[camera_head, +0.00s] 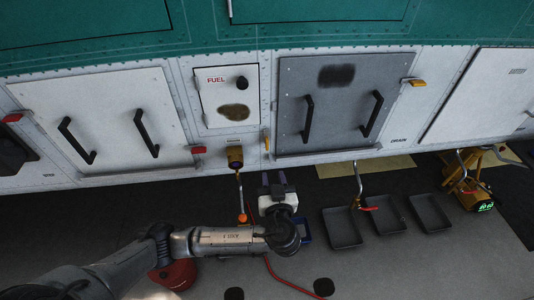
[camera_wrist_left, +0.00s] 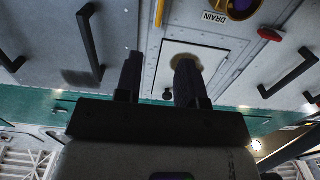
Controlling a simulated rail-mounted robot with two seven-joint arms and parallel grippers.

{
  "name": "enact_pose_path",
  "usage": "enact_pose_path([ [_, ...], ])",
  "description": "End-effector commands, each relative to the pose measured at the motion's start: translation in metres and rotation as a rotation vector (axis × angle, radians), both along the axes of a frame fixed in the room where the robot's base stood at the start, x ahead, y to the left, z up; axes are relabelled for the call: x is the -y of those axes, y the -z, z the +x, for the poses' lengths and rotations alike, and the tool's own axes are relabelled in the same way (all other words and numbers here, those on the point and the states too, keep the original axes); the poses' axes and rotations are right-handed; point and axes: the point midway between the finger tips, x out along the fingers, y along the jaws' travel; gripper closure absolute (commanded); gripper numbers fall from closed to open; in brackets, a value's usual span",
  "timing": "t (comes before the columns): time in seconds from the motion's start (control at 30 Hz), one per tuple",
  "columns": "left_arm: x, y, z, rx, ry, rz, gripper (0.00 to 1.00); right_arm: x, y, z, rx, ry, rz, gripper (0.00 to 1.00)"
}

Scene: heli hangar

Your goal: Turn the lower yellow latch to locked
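The lower yellow latch (camera_head: 266,142) is a small upright bar at the lower left of the dark grey panel (camera_head: 300,85). It also shows at the top edge of the left wrist view (camera_wrist_left: 159,12). Another yellow latch (camera_head: 416,82) lies sideways at the panel's right edge. My left gripper (camera_head: 275,180) is below the lower latch, apart from it and pointing toward the wall. Its two fingers are parted with nothing between them, as the left wrist view (camera_wrist_left: 158,80) also shows. My right gripper is not in view.
A brass-coloured drain port (camera_head: 235,156) with a hanging hose sits just left of my gripper. A fuel door (camera_head: 228,97) is above. Red latches (camera_head: 198,150) and black handles (camera_head: 308,118) protrude. Grey trays (camera_head: 342,228) and a yellow device (camera_head: 468,195) stand on the floor at right.

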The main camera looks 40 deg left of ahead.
Motion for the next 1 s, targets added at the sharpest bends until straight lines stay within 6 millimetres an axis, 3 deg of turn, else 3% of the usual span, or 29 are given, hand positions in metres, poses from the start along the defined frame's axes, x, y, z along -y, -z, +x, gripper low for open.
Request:
enact_pose_path([
  [0.27, -0.020, 0.001, 0.019, 0.034, -0.008, 0.011, 0.64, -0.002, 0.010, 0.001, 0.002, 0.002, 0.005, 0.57],
  [0.7, -0.078, 0.001, 0.072, 0.031, -0.009, 0.011, 0.64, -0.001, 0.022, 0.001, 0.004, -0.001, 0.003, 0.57],
  [1.0, -0.100, 0.001, 0.092, 0.029, -0.006, 0.009, 0.64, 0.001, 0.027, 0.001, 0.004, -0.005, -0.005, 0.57],
])
